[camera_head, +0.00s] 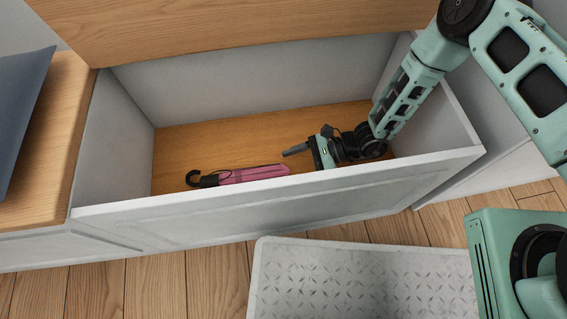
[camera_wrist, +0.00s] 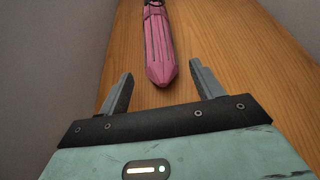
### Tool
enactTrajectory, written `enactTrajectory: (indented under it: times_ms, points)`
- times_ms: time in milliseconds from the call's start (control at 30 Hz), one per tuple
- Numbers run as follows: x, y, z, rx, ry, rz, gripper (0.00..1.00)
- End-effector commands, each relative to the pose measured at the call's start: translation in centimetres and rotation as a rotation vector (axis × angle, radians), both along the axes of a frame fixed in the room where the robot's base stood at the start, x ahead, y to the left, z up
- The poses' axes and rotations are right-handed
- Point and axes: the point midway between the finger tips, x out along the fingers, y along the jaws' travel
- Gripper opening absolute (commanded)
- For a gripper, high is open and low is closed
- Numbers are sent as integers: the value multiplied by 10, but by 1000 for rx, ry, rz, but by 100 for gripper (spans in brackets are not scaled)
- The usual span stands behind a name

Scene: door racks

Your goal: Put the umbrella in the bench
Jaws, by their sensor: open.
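A folded pink umbrella (camera_head: 253,173) with a dark hooked handle lies on the wooden floor inside the open bench (camera_head: 285,197), close to the front wall. My gripper (camera_head: 297,151) is down inside the bench, to the right of the umbrella. In the wrist view my gripper (camera_wrist: 157,90) is open and empty, and the tip of the umbrella (camera_wrist: 157,48) lies just ahead of the two fingers, with no visible contact. The front wall of the bench hides part of the umbrella's lower side in the head view.
The wooden bench lid (camera_head: 230,25) stands raised at the back. A dark cushion (camera_head: 20,105) rests on the wooden seat at the left. A grey patterned mat (camera_head: 360,282) lies on the floor in front. The bench floor behind the umbrella is clear.

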Motion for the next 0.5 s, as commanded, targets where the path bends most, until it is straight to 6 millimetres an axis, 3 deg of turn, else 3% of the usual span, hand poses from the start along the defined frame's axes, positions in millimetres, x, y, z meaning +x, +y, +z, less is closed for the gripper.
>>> enactTrajectory:
  times_ms: [300, 367, 500]
  points:
    - [2, -5, 7, 1, -9, 13, 66]
    - [3, -4, 17, 5, -28, 42, 66]
    - [4, 1, 61, 19, -115, 173, 66]
